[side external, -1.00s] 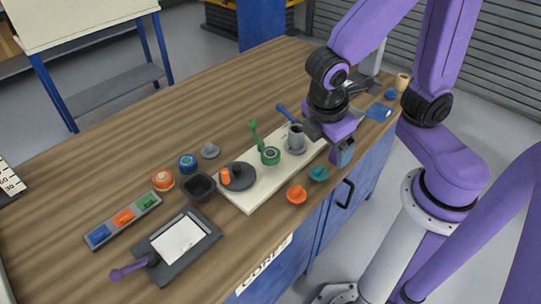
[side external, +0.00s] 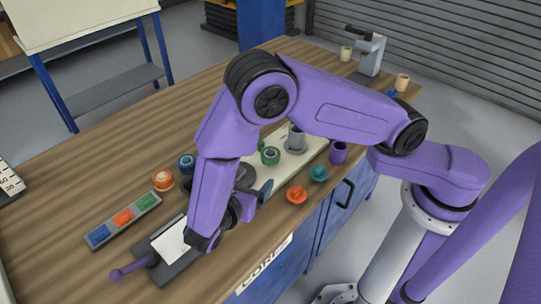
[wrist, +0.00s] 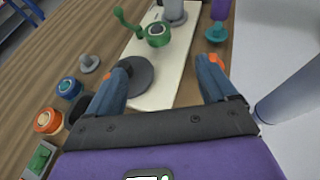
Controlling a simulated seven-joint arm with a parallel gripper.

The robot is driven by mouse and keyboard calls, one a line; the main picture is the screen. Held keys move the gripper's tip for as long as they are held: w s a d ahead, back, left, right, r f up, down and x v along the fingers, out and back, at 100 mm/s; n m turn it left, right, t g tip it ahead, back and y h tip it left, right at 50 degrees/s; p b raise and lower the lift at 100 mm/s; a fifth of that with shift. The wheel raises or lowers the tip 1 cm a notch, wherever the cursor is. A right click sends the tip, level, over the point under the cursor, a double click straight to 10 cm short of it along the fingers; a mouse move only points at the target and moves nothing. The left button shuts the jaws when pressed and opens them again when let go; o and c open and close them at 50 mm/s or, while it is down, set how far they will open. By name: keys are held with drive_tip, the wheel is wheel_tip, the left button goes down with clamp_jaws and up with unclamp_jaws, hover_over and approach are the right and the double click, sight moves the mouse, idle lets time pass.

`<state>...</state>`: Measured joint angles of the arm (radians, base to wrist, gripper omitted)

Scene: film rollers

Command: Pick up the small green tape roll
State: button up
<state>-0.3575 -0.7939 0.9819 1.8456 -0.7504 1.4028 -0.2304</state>
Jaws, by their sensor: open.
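The small green tape roll (side external: 270,156) sits on the white board, with a pale ring around its dark centre. It also shows in the wrist view (wrist: 157,35), at the upper middle, beyond my fingertips. A green handle-like piece (wrist: 127,20) stands beside or against it; I cannot tell whether they are joined. My gripper (wrist: 168,66) is open and empty, with its blue fingers spread to either side of the board. The roll is ahead of the gap, apart from both fingers. In the side view my arm hides most of the gripper.
The white board (wrist: 180,75) bears a dark disc (wrist: 140,78) near my left finger and a grey cup (side external: 296,137) beyond the roll. Teal (side external: 318,173) and orange (side external: 297,194) pieces lie to the right, near the bench edge. A purple cup (side external: 338,153) stands farther back.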

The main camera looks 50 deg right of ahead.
approach(269, 155)
drive_tip(key=x, duration=0.5)
drive_tip(key=shift+s+d+f, duration=0.2)
drive_tip(key=shift+s+f, duration=0.05)
drive_tip(key=shift+w+x, duration=0.15)
drive_tip(key=shift+x, duration=1.2)
drive_tip(key=shift+w+x, duration=0.1)
drive_tip(key=shift+x, duration=1.25)
drive_tip(key=shift+r, duration=0.15)
drive_tip(key=c, duration=1.1)
